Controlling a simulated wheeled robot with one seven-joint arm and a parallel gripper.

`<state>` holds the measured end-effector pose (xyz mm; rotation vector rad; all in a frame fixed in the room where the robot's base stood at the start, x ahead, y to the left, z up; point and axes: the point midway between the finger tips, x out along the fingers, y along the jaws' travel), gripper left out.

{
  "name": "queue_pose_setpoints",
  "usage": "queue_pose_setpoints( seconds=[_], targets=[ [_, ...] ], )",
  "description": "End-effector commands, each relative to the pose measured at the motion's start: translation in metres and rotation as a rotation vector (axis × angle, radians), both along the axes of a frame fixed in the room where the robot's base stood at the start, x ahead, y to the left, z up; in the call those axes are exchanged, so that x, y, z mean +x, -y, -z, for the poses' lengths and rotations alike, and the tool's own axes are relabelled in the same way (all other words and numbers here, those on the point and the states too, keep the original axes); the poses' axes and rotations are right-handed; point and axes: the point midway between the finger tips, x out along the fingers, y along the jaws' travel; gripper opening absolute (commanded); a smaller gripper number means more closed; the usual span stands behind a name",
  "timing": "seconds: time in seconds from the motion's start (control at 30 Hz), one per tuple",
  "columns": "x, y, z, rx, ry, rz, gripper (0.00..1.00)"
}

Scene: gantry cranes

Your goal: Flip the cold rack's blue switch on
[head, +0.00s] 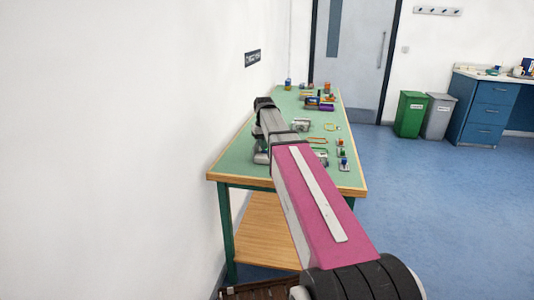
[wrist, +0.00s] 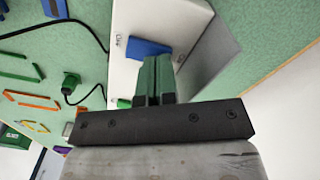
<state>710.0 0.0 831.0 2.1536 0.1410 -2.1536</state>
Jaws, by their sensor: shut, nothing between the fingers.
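In the wrist view a white box-like unit (wrist: 196,20), which may be the cold rack, stands on the green tabletop. A blue switch-like piece (wrist: 147,48) sits on its white face. My gripper (wrist: 158,62) is shut and empty, with its green fingertips right at the lower edge of the blue piece. I cannot tell whether they touch it, or which way the switch is set. A small green piece (wrist: 124,103) shows lower on the same face, partly behind my gripper. In the head view my arm reaches over the table and hides the unit.
A green plug (wrist: 70,83) with a black cable lies left of the unit, near several coloured loops (wrist: 30,98). In the head view the green table (head: 222,166) stands against the left wall, with several small items along its right side. The blue floor (head: 440,220) to the right is clear.

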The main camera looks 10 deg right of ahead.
Motion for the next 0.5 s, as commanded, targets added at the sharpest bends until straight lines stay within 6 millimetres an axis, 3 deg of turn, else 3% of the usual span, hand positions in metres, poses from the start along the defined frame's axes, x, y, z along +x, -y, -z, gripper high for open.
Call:
queue_pose_setpoints(
  seconds=[0.5],
  targets=[
    [0.000, 0.000, -0.036, 0.000, 0.001, 0.000, 0.00]
  ],
)
